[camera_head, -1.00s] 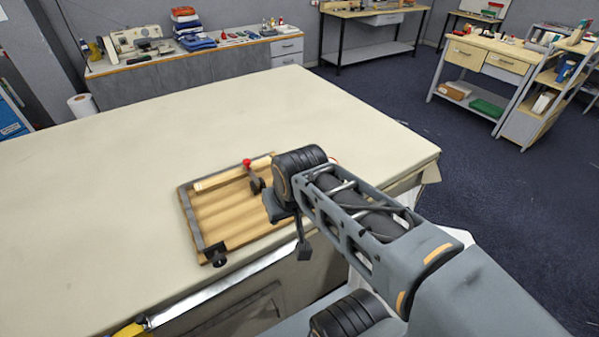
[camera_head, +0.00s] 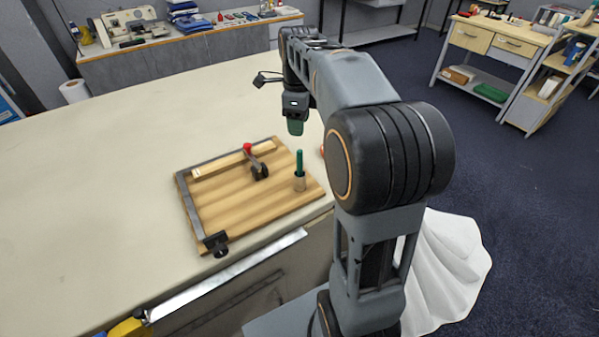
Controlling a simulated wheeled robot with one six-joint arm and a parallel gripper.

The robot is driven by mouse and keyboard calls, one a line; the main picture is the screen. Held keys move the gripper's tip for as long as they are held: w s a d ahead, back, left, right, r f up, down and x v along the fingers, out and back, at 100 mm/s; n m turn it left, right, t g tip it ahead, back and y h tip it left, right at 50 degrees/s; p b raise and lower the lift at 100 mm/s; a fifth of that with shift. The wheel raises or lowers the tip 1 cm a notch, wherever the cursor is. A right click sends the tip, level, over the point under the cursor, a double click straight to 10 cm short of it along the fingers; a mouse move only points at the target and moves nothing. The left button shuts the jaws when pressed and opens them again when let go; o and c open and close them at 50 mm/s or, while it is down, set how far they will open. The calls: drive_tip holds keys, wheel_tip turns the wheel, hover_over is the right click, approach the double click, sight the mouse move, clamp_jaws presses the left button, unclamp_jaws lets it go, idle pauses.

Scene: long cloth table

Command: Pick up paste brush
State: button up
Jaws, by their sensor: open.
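A slim upright thing with a green handle (camera_head: 299,161), which looks like the paste brush, stands at the right side of a wooden board (camera_head: 225,205). Its tan lower part (camera_head: 299,184) meets the board; I cannot tell whether it sits in a hole or a small holder. My gripper (camera_head: 295,129) points down above the handle in the picture, apart from it. It is open and nothing shows in it. Its fingers overlap in this view, so the gap between them is hidden.
On the board are a dark-edged frame, a wooden bar (camera_head: 220,164) and a red-knobbed clamp (camera_head: 258,165) left of the green handle. A black clip (camera_head: 216,243) sits at the front corner. The cloth table (camera_head: 110,190) is clear leftward.

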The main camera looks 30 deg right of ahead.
sight(299, 152)
wheel_tip(299, 152, down, 7)
drive_tip(key=shift+f, duration=0.1)
drive_tip(key=shift+w+d+f+p, duration=0.1)
drive_tip(key=shift+f+p, duration=0.05)
drive_tip(key=shift+f, duration=1.25)
drive_tip(key=shift+d+f+p, duration=0.1)
drive_tip(key=shift+f+p, duration=0.05)
drive_tip(key=shift+f, duration=1.2)
clamp_jaws()
